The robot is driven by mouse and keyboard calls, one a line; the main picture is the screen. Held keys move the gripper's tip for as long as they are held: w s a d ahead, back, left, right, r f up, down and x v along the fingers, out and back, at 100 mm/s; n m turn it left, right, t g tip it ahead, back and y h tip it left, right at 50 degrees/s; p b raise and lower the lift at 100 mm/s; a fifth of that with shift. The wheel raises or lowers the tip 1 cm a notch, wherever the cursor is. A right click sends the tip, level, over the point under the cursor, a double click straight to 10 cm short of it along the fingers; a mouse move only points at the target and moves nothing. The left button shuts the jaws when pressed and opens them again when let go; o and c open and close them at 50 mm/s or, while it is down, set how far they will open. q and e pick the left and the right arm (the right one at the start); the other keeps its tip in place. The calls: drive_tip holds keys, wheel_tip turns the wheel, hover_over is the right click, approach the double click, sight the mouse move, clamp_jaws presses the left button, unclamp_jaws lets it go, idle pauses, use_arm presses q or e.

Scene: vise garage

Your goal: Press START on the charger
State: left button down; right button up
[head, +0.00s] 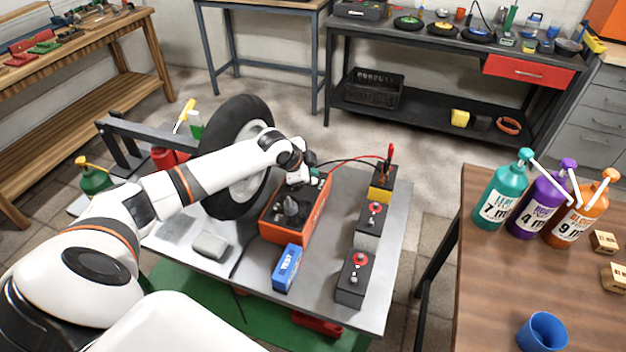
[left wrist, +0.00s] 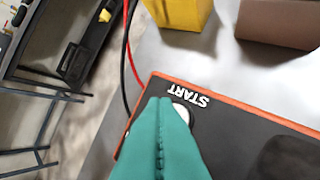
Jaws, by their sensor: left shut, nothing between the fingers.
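The charger (head: 307,219) is an orange box with a dark top and a dark knob, standing on the grey metal table. In the left wrist view its dark top (left wrist: 225,125) shows white START lettering (left wrist: 188,94) beside a round white button (left wrist: 182,113). My left gripper (head: 315,172) is over the charger's far end. In the left wrist view its teal fingers (left wrist: 165,112) are shut and empty, with the tips right by the button and partly covering it. I cannot tell whether they touch it. My right gripper is not in view.
Several batteries (head: 369,222) stand in a row right of the charger; red and black cables run to the far one. A blue TEST box (head: 287,268) and a grey block (head: 210,245) lie in front. A tire (head: 233,150) stands behind my left arm.

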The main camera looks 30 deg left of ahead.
use_arm(q)
drive_tip(key=shift+f, duration=0.15)
drive_tip(key=shift+f, duration=0.25)
drive_tip(key=shift+f, duration=0.5)
idle(0.8)
drive_tip(key=shift+r+p, duration=0.85)
drive_tip(key=shift+r, duration=0.05)
wheel_tip(320, 180, up, 5)
drive_tip(key=p, duration=0.5)
